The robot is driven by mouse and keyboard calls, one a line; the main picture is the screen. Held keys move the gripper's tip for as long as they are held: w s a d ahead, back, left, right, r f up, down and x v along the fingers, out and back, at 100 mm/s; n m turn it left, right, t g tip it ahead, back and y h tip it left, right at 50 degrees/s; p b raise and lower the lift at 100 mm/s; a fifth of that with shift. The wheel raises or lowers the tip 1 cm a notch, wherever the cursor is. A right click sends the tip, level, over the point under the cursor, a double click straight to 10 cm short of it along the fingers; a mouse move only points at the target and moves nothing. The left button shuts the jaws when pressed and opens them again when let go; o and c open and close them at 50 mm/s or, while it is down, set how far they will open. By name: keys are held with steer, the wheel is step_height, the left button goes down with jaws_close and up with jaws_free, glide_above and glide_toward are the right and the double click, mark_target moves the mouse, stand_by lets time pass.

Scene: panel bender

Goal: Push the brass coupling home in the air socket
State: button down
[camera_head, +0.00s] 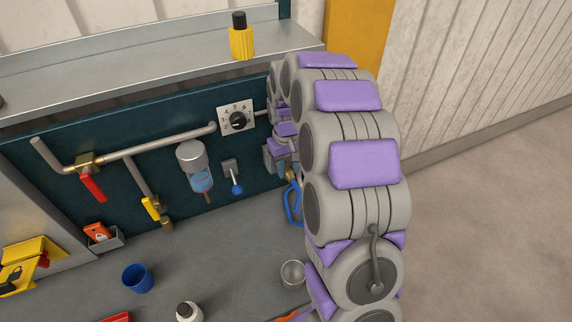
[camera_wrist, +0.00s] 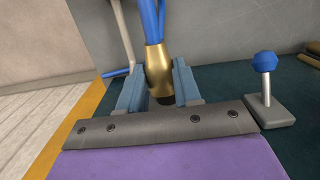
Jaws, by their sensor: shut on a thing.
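The brass coupling (camera_wrist: 157,68) is between the two blue-grey jaws of my gripper (camera_wrist: 154,78) in the wrist view. The jaws are shut on it. A blue hose (camera_wrist: 152,22) runs from its far end. In the head view the hose (camera_head: 293,205) hangs in a loop below my gripper (camera_head: 284,165), in front of the dark teal panel (camera_head: 240,187). My arm covers most of the coupling there. I cannot make out the air socket in either view, nor whether the coupling touches it.
A blue-knobbed lever (camera_wrist: 265,75) stands close beside my gripper; it also shows in the head view (camera_head: 235,180). A dial (camera_head: 237,119), a filter bowl (camera_head: 198,175) and pipes with a red valve handle (camera_head: 93,187) are further left. A glass (camera_head: 292,272) and blue cup (camera_head: 137,278) stand on the bench.

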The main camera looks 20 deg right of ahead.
steer(key=shift+s+a+r, duration=0.1)
steer(key=shift+a+r, duration=0.1)
steer(key=shift+r, duration=0.2)
stand_by(0.4)
steer(key=shift+w+f+p, duration=0.1)
steer(key=shift+w+p, duration=0.4)
steer(key=shift+p, duration=0.1)
stand_by(1.0)
steer(key=c, duration=0.7)
jaws_free()
steer(key=shift+w, duration=0.1)
step_height(320, 180, up, 17)
steer(key=w+p, duration=0.1)
steer(key=shift+d, duration=0.1)
